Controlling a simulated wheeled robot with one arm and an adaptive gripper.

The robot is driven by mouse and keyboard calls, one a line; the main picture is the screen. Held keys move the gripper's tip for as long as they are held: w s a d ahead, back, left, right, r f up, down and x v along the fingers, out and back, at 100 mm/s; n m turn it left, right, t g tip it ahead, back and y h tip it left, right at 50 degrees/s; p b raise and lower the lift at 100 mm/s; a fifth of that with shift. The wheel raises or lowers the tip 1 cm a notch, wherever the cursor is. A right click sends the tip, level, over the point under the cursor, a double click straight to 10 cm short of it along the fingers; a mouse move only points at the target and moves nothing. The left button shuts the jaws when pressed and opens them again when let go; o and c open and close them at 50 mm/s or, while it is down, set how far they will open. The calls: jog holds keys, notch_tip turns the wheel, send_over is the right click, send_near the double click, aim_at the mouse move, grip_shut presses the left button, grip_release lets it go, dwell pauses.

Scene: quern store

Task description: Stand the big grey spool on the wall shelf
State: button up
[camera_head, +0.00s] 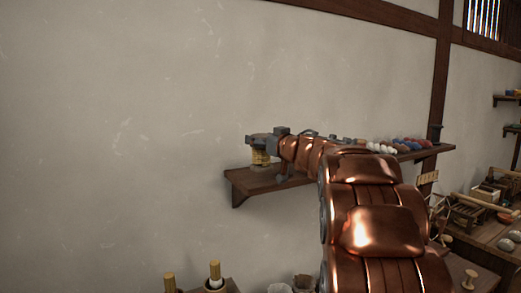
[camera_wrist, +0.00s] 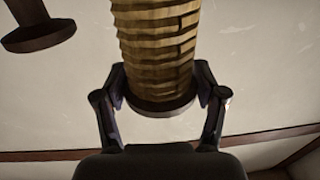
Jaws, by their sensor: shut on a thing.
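My gripper (camera_head: 262,141) is at the left end of the wall shelf (camera_head: 265,185). It is shut on a spool wound with yellow-brown thread (camera_head: 261,157), not grey in these views. In the wrist view the spool (camera_wrist: 155,45) stands between the two fingers (camera_wrist: 160,95), with its dark round flange near them. In the head view it is upright over the shelf's left end; I cannot tell whether its base touches the board. A dark grey spool-shaped thing (camera_head: 435,131) stands at the shelf's far right end.
Several white, red and blue rolls (camera_head: 390,146) lie along the shelf's right part, partly behind my arm. A dark flared thing (camera_wrist: 38,30) shows in the wrist view. Yellow-topped spools (camera_head: 215,272) stand below. A cluttered bench (camera_head: 485,225) is at right. The shelf's left front is bare.

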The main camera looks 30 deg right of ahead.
aim_at(261, 149)
jog(key=shift+w+d+f, duration=0.15)
jog(key=shift+w+d, duration=0.05)
jog(key=shift+w, duration=0.45)
jog(key=shift+f+b, duration=0.35)
jog(key=shift+f, duration=1.25)
jog(key=shift+f, duration=0.2)
jog(key=o, duration=1.2)
jog(key=shift+s+r, duration=0.1)
jog(key=shift+r, duration=0.1)
jog(key=s+b, duration=0.1)
jog(key=s, duration=1.1)
jog(key=shift+f, duration=0.1)
jog(key=shift+w, duration=0.1)
